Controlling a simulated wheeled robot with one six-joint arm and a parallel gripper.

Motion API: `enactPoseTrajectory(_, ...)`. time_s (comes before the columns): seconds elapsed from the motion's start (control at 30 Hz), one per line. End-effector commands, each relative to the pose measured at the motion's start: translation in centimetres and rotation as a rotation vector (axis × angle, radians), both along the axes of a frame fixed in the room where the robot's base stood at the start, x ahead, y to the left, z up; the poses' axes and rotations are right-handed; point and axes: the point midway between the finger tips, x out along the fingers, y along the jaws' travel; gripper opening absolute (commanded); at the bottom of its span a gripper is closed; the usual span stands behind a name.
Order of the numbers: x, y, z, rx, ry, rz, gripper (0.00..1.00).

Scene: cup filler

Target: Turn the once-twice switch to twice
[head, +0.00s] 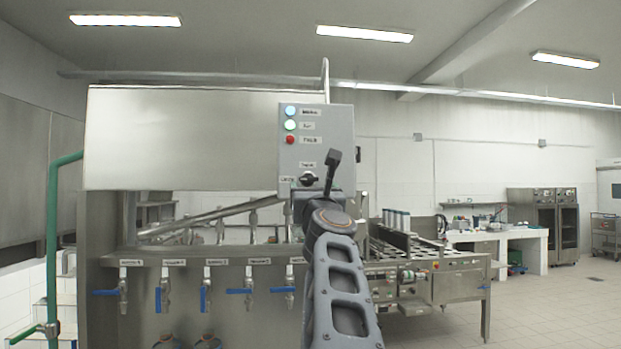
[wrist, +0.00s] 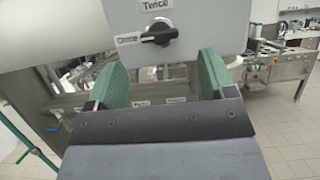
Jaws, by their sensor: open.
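The once-twice switch (wrist: 160,34) is a black rotary knob low on a grey control panel (head: 340,135). In the wrist view its bar lies roughly level and its tip points left at a small label (wrist: 127,39), too small to read surely. The "Twice" label (wrist: 154,5) is above the knob. In the head view the knob (head: 308,180) shows just above my arm. My gripper (wrist: 162,62) is open, with green-padded fingers apart and nothing between them. The knob appears between and beyond the fingertips, a little higher, and no contact shows. In the head view my arm mostly hides the gripper.
A blue, a whitish-green and a red button (head: 290,140) sit higher on the panel. Several blue-handled taps (head: 165,290) line the steel machine at lower left. A conveyor table (head: 440,275) stands right of my arm.

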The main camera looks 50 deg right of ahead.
Motion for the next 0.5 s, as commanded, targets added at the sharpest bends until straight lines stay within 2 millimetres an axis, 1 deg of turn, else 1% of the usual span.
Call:
enactPoseTrajectory(0.03, 0.8, -0.6, 0.6, 0.002, 0.001, 0.001, 0.77)
enactPoseTrajectory(0.2, 2.6, -2.1, 1.5, 0.001, 0.002, 0.001, 0.77)
enactPoseTrajectory(0.33, 3.5, -2.9, 2.0, 0.002, 0.001, 0.001, 0.77)
enactPoseTrajectory(0.5, 4.2, -3.4, 2.2, 0.000, 0.002, 0.001, 0.77)
